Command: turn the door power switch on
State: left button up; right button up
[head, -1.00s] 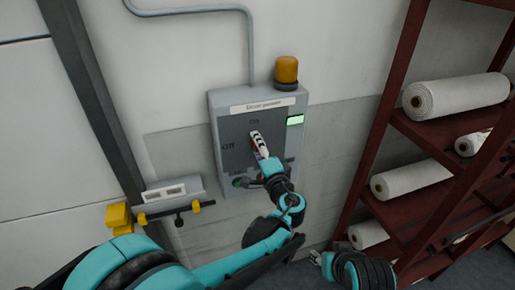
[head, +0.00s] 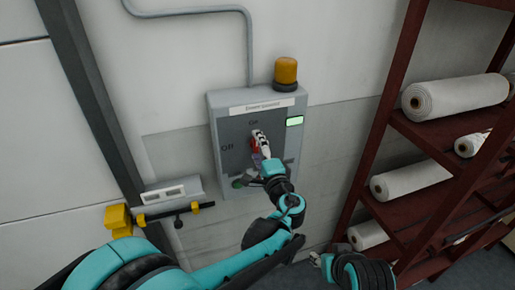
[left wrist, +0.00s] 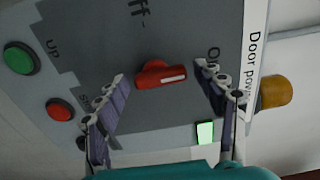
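The door power switch is a red knob (left wrist: 160,75) on a grey control box (head: 226,115) on the wall. In the left wrist view its white mark points right, toward the partly hidden "On" label; "Off" is at the top. In the head view the red knob (head: 254,145) shows beside my fingers. My left gripper (left wrist: 160,70) is open, with one finger on each side of the knob and a visible gap to both. A small display (head: 294,121) on the box glows green. My right arm shows at the bottom of the head view; its finger state is unclear.
An orange lamp (head: 286,72) tops the box. Green (left wrist: 20,58) and red (left wrist: 60,109) push buttons sit on its panel. A red rack (head: 408,125) with white rolls (head: 455,97) stands at the right. A yellow-ended bar fixture (head: 172,208) is at the left.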

pick_arm(q)
jog(key=v, duration=0.7)
jog(key=shift+s, duration=0.25)
dwell(0.4)
jog(key=s+a+f+n+g+b, duration=0.1)
jog(key=s+a+f+n+g, duration=0.3)
jog(key=a, duration=0.5)
jog(key=s+a+f+n+g+b, duration=0.25)
jog(key=a+f, duration=0.25)
jog(key=a, duration=0.4)
jog(key=s+a+f+n+g+h+b, duration=0.1)
jog(key=s+f+n+h, duration=0.1)
jog(key=s+f+n, duration=0.2)
jog(key=s+a+f+n+g+h+b, duration=0.1)
jog(key=s+f+n+g+h, duration=0.1)
jog(key=s, duration=0.8)
notch_tip(320, 180, down, 4)
jog(key=shift+s+a+r+n+h, duration=0.25)
jog(key=shift+s+n+h, duration=0.15)
jog(key=shift+n+h, duration=0.55)
